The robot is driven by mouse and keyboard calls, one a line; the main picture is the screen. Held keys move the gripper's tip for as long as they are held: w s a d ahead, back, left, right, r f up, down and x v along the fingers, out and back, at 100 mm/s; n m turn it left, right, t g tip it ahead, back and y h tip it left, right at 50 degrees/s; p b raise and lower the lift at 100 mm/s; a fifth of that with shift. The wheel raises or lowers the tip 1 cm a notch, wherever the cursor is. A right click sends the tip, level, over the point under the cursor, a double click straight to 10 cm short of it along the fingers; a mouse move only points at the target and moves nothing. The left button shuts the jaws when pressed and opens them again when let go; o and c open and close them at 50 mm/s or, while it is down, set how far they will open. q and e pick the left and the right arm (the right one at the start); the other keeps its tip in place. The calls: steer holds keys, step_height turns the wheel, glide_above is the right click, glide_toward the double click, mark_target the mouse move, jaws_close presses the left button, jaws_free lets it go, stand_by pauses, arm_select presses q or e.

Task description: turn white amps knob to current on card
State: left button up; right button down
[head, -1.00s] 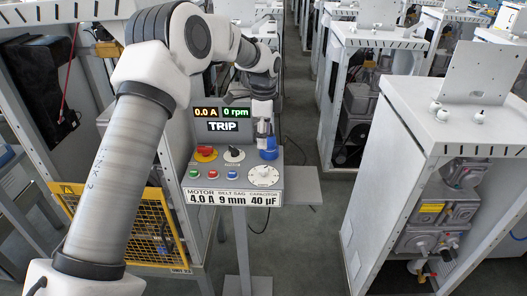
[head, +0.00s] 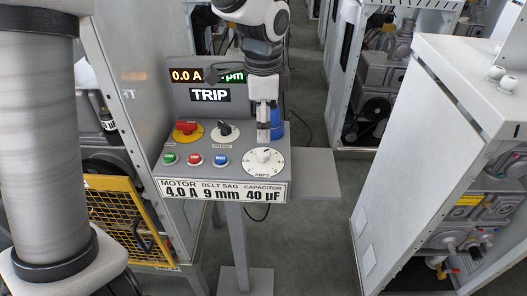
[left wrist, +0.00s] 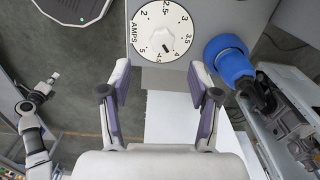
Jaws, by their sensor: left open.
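The white amps knob (head: 264,155) stands on a round white dial (head: 263,166) at the right of the grey panel. In the left wrist view the knob (left wrist: 161,39) shows a dark mark on its lower side, toward the high numbers; its exact reading is unclear. The card (head: 225,192) reads motor 4.0 A, belt sag 9 mm, capacitor 40 µF. My left gripper (head: 264,135) is just behind and above the dial, apart from the knob. In the left wrist view my left gripper (left wrist: 158,82) is open and empty, the knob ahead beyond its fingertips.
A blue socket (head: 277,124) is close beside my left gripper. A display (head: 210,95) reads TRIP. A white arm, seemingly my right, shows in the left wrist view (left wrist: 33,130).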

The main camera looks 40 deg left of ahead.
mark_target(263, 152)
arm_select(q)
steer(key=f, duration=0.6)
steer(key=shift+w+a+f, duration=0.25)
steer(key=shift+w+f, duration=0.1)
steer(key=shift+f, duration=0.3)
steer(key=shift+s+d+f, duration=0.1)
steer(key=shift+s, duration=0.15)
steer(key=c, duration=1.1)
steer(key=shift+r+n+p, duration=0.25)
steer(key=shift+n+p, duration=0.15)
steer(key=shift+p, duration=0.25)
steer(key=shift+c, duration=0.2)
steer(key=shift+f, duration=0.1)
steer(key=shift+f+n, duration=0.1)
steer(key=shift+n, duration=0.2)
